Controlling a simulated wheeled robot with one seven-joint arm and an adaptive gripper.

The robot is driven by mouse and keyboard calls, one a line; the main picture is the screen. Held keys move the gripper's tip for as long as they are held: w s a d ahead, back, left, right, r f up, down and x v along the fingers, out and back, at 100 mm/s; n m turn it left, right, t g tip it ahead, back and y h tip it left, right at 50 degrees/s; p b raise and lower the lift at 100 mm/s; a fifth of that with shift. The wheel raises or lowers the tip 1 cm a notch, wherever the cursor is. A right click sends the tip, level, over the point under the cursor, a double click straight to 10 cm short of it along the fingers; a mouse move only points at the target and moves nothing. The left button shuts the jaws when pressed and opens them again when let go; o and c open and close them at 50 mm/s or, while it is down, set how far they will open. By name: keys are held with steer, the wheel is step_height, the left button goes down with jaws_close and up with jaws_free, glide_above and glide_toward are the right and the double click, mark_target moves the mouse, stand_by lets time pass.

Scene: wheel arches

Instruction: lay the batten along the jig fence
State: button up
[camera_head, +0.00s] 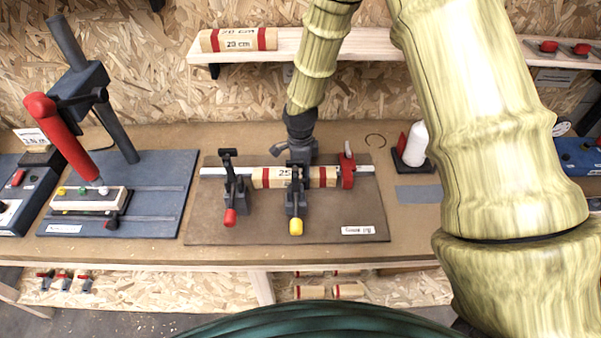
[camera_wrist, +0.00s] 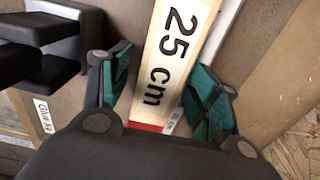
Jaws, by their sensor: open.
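The pale wooden batten (camera_head: 265,177) has red bands and a "25" mark. It lies on the brown jig board (camera_head: 330,220), along the silver fence (camera_head: 213,172). In the wrist view the batten (camera_wrist: 178,45) reads "25 cm", and a silver strip of the fence (camera_wrist: 218,35) runs beside it. My gripper (camera_head: 299,160) is over the batten from behind, partly hidden by a clamp. In the wrist view my gripper (camera_wrist: 165,85) is open, with its green-padded fingers on either side of the batten. Gaps show at the pads.
A red-tipped clamp (camera_head: 235,190) and a yellow-tipped clamp (camera_head: 297,195) stand in front of the batten. A red stop (camera_head: 347,172) is at its right end. A press (camera_head: 90,85) stands left, a white bottle (camera_head: 416,145) right. A shelf (camera_head: 375,45) is behind.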

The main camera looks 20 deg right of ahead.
mark_target(300, 173)
steer(key=shift+r+p, duration=0.3)
steer(key=shift+r, duration=0.3)
step_height(300, 173, up, 12)
steer(key=b, duration=0.4)
steer(key=shift+b, duration=0.3)
